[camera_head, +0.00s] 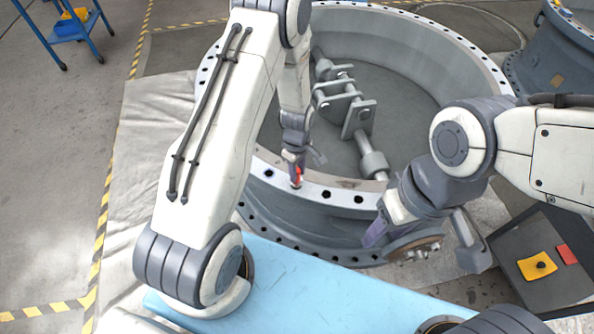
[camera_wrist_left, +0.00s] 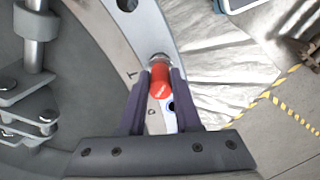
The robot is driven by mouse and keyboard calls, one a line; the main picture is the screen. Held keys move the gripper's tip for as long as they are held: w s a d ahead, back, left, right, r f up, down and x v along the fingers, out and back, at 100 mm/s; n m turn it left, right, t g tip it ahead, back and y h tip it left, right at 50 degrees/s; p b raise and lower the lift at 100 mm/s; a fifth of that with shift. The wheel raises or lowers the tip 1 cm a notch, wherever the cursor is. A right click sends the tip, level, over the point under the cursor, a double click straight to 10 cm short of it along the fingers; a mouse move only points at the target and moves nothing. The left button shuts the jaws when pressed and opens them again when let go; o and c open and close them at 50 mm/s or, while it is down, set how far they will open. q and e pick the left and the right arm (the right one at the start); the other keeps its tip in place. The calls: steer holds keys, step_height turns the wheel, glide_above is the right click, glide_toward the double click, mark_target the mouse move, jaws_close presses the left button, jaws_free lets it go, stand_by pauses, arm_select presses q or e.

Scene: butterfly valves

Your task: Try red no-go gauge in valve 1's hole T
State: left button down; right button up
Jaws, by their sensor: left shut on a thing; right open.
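Valve 1 (camera_head: 330,193) is the big grey ring; its pale rim face has a row of holes. My left gripper (camera_head: 297,172) is at the near rim, shut on the red no-go gauge (camera_head: 298,178). In the left wrist view the red gauge (camera_wrist_left: 160,82) stands between the fingers of my left gripper (camera_wrist_left: 160,80), its metal end at the rim beside a letter T (camera_wrist_left: 132,75). The gauge hides the hole there, so I cannot tell how deep the end sits. My right gripper (camera_head: 375,236) is open, in front of the ring at the right.
A shaft with clamp plates (camera_head: 350,108) crosses the ring's inside. A round bolted disc (camera_head: 415,246) lies by my right gripper. A dark cabinet with a yellow pad (camera_head: 538,266) and a red pad (camera_head: 567,254) stands at right. A light blue surface (camera_head: 320,290) is in front.

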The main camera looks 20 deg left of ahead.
arm_select(q)
steer(key=shift+f+b, duration=0.8)
steer(key=shift+f, duration=0.45)
stand_by(1.0)
steer(key=shift+r, duration=0.2)
stand_by(0.5)
steer(key=shift+r+p, duration=2.8)
steer(key=shift+r, duration=0.45)
steer(key=shift+f, duration=0.1)
